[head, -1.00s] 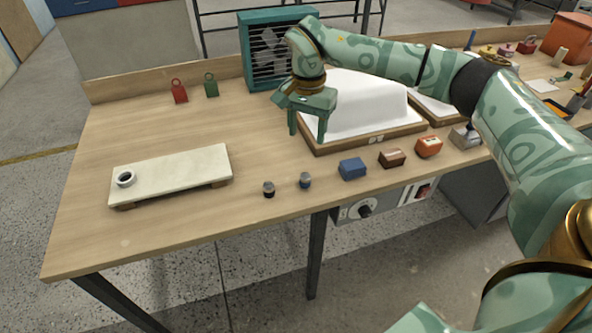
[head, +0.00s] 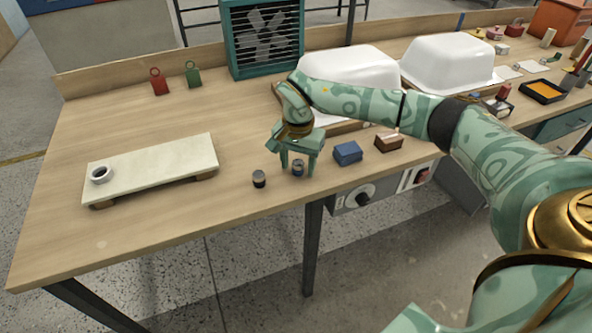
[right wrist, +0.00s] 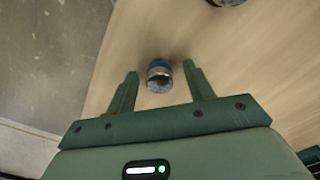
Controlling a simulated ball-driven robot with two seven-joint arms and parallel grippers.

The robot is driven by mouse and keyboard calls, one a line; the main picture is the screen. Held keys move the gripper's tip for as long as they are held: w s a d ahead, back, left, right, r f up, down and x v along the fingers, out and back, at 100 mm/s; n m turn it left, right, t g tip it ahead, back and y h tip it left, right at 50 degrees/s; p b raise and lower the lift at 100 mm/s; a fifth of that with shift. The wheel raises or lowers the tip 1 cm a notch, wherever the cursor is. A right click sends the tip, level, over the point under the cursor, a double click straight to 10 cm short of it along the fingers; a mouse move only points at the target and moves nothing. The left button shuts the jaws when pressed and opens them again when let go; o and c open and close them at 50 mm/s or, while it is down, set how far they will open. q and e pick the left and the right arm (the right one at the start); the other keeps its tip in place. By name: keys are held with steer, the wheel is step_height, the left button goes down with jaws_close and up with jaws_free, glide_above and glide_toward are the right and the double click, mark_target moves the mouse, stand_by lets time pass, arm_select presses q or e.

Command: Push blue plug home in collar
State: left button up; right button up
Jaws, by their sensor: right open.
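The blue plug (head: 298,168), a small cylinder with a blue band and a grey end, stands on the bench near its front edge. My right gripper (head: 299,173) is open around it. In the right wrist view the blue plug (right wrist: 159,76) sits between the tips of the open right gripper (right wrist: 160,71), with a gap on each side. The collar (head: 101,174) is a dark-rimmed ring at the left end of a pale raised board (head: 155,166). The collar's inside is too small to judge. My left gripper is not in view.
A dark plug (head: 259,178) stands just left of the blue one. A blue block (head: 347,153) and a brown block (head: 388,142) lie to the right. White tub shells (head: 447,62) stand behind my right arm. Bench between board and plugs is clear.

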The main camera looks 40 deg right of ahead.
steer(key=shift+c, duration=1.2)
steer(key=c, duration=0.8)
